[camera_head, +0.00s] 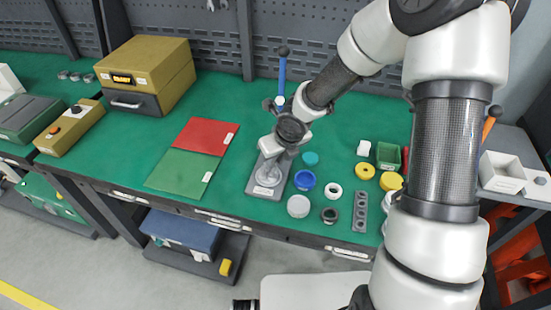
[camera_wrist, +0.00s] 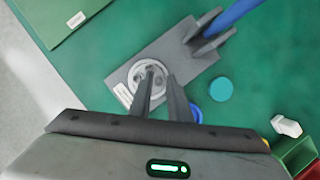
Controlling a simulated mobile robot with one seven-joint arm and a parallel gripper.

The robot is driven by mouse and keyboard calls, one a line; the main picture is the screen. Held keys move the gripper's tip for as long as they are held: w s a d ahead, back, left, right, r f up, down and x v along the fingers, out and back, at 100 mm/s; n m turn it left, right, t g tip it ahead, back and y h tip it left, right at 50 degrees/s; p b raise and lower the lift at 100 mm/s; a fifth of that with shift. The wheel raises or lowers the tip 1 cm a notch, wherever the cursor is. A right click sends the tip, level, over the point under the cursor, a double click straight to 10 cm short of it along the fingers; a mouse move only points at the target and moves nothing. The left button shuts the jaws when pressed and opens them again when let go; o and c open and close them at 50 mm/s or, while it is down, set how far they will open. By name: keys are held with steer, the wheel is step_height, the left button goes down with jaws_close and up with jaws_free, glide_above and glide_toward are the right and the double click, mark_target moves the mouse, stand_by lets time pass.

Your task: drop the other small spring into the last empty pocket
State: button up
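My gripper (camera_wrist: 160,76) points down over a pale round part with recesses (camera_wrist: 138,99) on the grey base plate of a fixture (camera_wrist: 183,53). In the head view the fixture (camera_head: 259,190) stands near the table's front edge, with my wrist over it. The fingers are close together with a narrow gap between the tips. I cannot make out a small spring between them. The fingers partly cover the round part, so I cannot tell which of its pockets are filled. A grey strip with several round holes (camera_head: 360,212) lies to the right in the head view.
The fixture's blue lever (camera_head: 282,78) stands upright behind my wrist. A red and green mat (camera_head: 180,172) lies left.

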steer(key=shift+r, duration=0.2)
step_height(320, 180, up, 3)
steer(key=p, duration=0.4)
stand_by(0.6)
steer(key=o, duration=0.6)
steer(key=shift+c, duration=0.2)
steer(key=shift+r, duration=0.1)
step_height(320, 180, up, 3)
steer(key=p, duration=0.3)
steer(key=shift+p, duration=0.35)
